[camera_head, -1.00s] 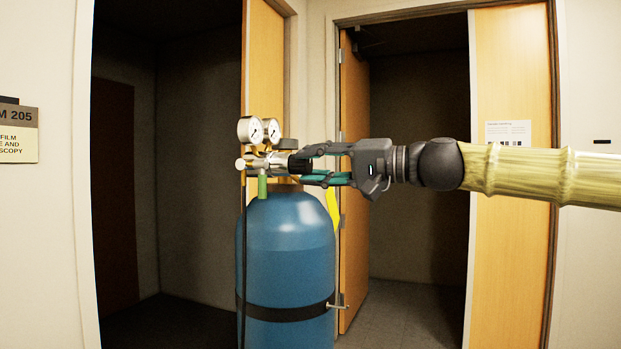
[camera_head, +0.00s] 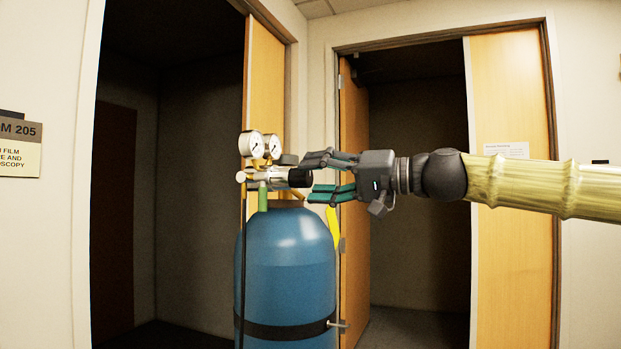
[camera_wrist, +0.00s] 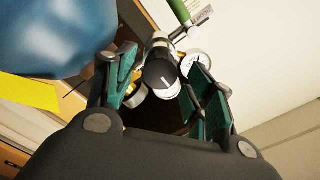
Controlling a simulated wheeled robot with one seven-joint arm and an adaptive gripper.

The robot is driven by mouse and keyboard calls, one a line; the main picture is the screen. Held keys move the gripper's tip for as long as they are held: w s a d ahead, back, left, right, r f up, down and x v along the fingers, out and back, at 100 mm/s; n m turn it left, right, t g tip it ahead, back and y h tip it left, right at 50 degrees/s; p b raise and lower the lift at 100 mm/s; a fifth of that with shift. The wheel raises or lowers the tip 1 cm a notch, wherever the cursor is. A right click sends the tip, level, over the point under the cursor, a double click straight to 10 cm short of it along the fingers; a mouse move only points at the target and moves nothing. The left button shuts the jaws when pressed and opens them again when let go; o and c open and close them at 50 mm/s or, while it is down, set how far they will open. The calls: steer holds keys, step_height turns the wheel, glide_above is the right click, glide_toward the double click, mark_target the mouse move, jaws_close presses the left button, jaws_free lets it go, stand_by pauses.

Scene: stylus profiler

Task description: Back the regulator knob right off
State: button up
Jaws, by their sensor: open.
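The regulator knob (camera_head: 300,177) is a black cylinder on the right end of the brass and silver regulator (camera_head: 268,177), on top of a blue gas cylinder (camera_head: 287,262). In the wrist view the knob (camera_wrist: 160,77) shows its round end face with a white line, between the two green-padded fingers. My gripper (camera_head: 312,178) is open just right of the knob, one finger above its level and one below. A gap shows between the fingers and the knob in the wrist view. Nothing is held.
Two round gauges (camera_head: 251,144) stand above the regulator. A green fitting (camera_head: 263,197) hangs below it. A black strap (camera_head: 285,330) circles the cylinder, and a yellow tag (camera_head: 333,226) hangs at its right. Wooden doors (camera_head: 353,200) and dark doorways lie behind.

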steer(key=v, duration=0.7)
steer(key=shift+d, duration=0.15)
stand_by(0.3)
